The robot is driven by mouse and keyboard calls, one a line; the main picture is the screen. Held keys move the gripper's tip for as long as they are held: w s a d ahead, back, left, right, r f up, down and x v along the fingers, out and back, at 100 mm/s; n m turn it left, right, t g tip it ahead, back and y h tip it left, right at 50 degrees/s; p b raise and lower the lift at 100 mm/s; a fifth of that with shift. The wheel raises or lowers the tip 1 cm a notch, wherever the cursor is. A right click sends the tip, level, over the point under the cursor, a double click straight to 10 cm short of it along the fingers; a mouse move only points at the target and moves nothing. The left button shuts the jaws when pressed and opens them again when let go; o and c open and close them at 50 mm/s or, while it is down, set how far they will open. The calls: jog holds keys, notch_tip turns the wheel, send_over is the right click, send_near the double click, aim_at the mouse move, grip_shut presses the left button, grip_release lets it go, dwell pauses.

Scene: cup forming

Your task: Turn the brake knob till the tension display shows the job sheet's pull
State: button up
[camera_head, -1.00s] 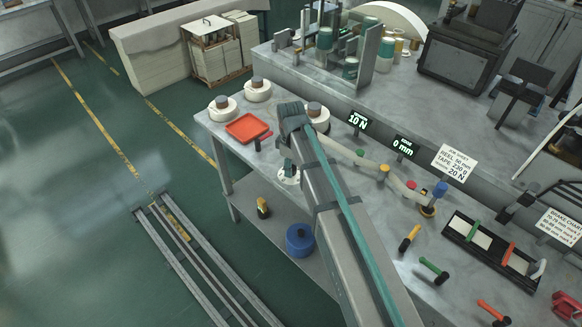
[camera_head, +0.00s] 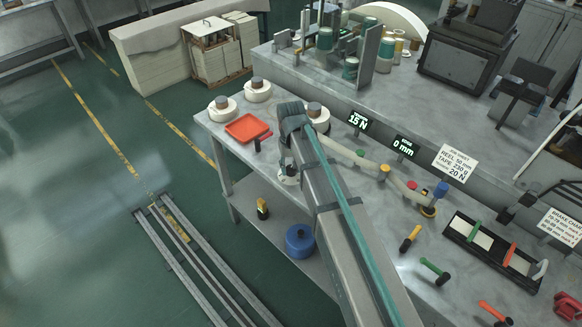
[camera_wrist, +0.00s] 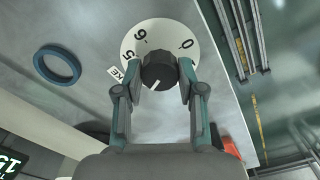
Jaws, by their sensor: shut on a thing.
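In the wrist view the dark brake knob (camera_wrist: 159,66) sits on a white dial (camera_wrist: 160,33) with black figures, among them 0, 5 and 6. A white mark on the knob points toward the lower left. My gripper (camera_wrist: 161,77) is shut on the knob, one finger on each side. In the head view the dial (camera_head: 288,180) shows only in part beside my arm, which hides the knob. The tension display (camera_head: 358,120) reads 15 N. The job sheet (camera_head: 456,163) gives a pull of 20 N.
A second display (camera_head: 405,147) reads 0 mm. A brake chart (camera_head: 562,226) stands at the right. A red tray (camera_head: 247,127) and white reels lie at the table's left end. A blue ring (camera_wrist: 57,64) lies left of the dial in the wrist view.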

aim_at(291, 168)
jog(key=m, duration=0.4)
jog(key=shift+m, duration=2.1)
jog(key=o, duration=1.1)
jog(key=shift+o, duration=0.2)
notch_tip(291, 168, up, 12)
jog(key=shift+f, duration=0.1)
